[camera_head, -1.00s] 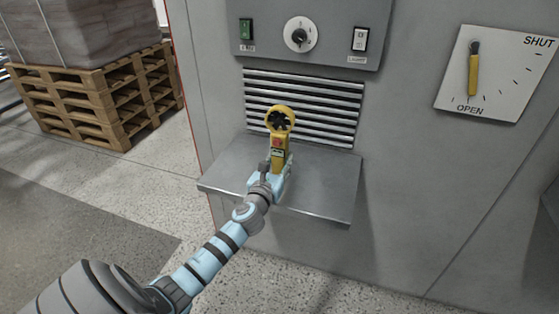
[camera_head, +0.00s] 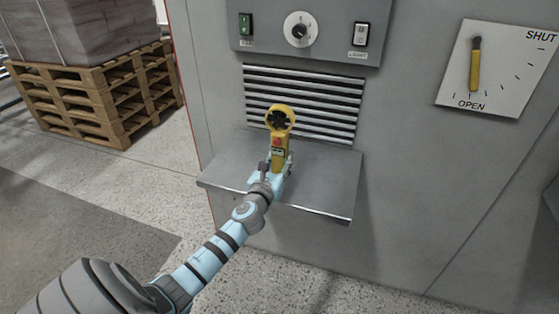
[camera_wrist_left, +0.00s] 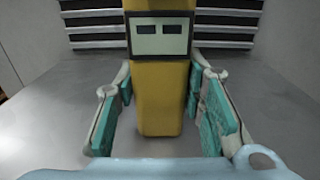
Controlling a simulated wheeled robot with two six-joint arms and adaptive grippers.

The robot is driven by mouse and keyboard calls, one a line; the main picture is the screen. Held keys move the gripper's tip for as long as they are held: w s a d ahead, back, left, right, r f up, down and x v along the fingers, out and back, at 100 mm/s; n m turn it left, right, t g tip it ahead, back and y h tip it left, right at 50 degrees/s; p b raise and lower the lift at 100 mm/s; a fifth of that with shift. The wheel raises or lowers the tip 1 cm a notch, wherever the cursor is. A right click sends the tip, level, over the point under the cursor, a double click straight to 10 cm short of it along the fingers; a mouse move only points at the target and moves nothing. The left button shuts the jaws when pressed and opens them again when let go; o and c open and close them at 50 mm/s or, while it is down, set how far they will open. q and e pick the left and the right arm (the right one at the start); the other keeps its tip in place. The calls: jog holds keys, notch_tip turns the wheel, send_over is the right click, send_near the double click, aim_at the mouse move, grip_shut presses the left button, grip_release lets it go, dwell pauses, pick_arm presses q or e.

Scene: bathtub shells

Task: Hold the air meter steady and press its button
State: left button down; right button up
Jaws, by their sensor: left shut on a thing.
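The air meter (camera_head: 280,153) is yellow, with a round fan head at its top and a red button (camera_head: 277,142) on its front. It stands roughly upright above the metal shelf, in front of the louvred vent. My left gripper (camera_head: 278,168) is shut on its lower body. In the left wrist view the meter's yellow body (camera_wrist_left: 160,95) and its small blank-looking screen (camera_wrist_left: 160,36) show between the teal finger pads. The button and fan head are outside that view. Whether the meter's foot touches the shelf is hard to tell. My right gripper is not in view.
The metal shelf (camera_head: 325,185) juts from a grey cabinet below the vent (camera_head: 335,105). Above is a control panel with a knob (camera_head: 300,30) and switches. A lever plate (camera_head: 510,70) is at the right. A loaded pallet (camera_head: 95,95) stands at the left. The shelf's right side is clear.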

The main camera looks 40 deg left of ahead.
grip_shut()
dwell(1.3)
